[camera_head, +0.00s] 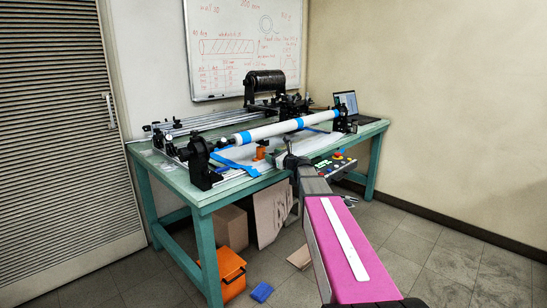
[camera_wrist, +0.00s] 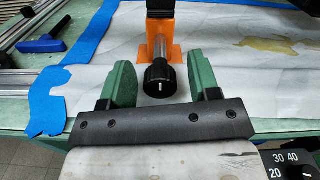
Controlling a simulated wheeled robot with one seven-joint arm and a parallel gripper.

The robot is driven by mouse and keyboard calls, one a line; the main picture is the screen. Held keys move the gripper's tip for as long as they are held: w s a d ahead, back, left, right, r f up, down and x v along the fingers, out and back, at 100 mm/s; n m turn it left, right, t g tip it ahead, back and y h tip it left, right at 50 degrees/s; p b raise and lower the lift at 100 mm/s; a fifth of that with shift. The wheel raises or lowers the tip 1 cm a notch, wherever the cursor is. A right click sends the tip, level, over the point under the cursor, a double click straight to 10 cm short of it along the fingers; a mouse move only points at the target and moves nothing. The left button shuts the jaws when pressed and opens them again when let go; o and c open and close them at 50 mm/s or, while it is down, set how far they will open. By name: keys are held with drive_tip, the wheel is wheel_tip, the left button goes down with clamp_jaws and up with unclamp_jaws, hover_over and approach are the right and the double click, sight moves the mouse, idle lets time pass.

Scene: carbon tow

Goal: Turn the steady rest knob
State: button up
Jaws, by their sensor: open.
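The steady rest knob (camera_wrist: 159,79) is black and ribbed with a white mark. It sits on a grey shaft in front of the orange steady rest (camera_wrist: 174,34) in the wrist view. In the head view the orange steady rest (camera_head: 261,153) stands on the table below the white tube. My gripper (camera_wrist: 165,80) is open, with one green finger left of the knob and one right. The knob lies between and slightly beyond the fingers, with a gap on each side. In the head view my gripper (camera_head: 290,159) is at the table's front edge, its fingers too small to make out.
A white tube (camera_head: 275,129) with blue tape spans the green table (camera_head: 206,200). A control panel (camera_head: 335,165) is right of my gripper, and a dial panel (camera_wrist: 292,163) shows at lower right in the wrist view. A blue-handled tool (camera_wrist: 42,43) lies left. Boxes stand under the table.

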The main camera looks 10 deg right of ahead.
drive_tip(key=c, duration=0.9)
drive_tip(key=shift+n, duration=2.4)
drive_tip(key=o, duration=0.9)
